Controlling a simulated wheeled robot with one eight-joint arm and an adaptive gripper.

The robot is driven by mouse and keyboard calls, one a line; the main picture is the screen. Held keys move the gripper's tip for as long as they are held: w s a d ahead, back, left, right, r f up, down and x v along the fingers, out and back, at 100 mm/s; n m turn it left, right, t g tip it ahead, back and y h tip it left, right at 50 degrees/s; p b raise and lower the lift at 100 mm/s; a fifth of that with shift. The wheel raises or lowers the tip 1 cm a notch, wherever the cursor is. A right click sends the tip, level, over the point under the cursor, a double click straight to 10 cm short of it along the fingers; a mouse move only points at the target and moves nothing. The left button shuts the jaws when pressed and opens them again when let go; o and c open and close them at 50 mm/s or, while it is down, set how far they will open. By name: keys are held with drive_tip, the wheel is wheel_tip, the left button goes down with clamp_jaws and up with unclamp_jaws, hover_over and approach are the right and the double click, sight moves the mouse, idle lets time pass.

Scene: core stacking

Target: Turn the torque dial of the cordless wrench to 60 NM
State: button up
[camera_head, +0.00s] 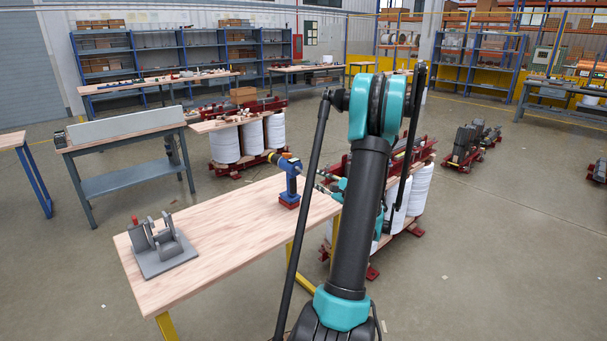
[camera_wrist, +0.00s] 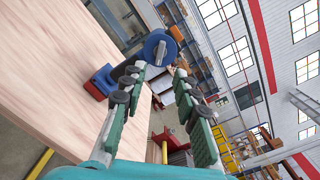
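The blue cordless wrench (camera_head: 291,183) stands upright on its red-and-blue base near the right end of the wooden table (camera_head: 215,235). In the wrist view the wrench (camera_wrist: 120,72) lies sideways in the picture. Its round blue dial (camera_wrist: 160,48) faces the camera, with a grey raised bar across it. I cannot read any torque marking. My gripper (camera_wrist: 161,74) is open and empty, its two green-padded fingers pointing toward the dial. The fingertips appear just below the dial in the picture; the gap in depth is unclear. In the head view my gripper (camera_head: 322,182) is right of the wrench, partly hidden by my arm.
A grey metal fixture (camera_head: 163,245) stands on the left end of the table. White drums on red stands (camera_head: 415,188) are right of the table, behind my arm. The table between fixture and wrench is clear. Other workbenches and shelves are farther back.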

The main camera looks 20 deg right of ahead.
sight(301, 171)
drive_tip(key=x, duration=0.8)
drive_tip(key=shift+a, duration=0.1)
clamp_jaws()
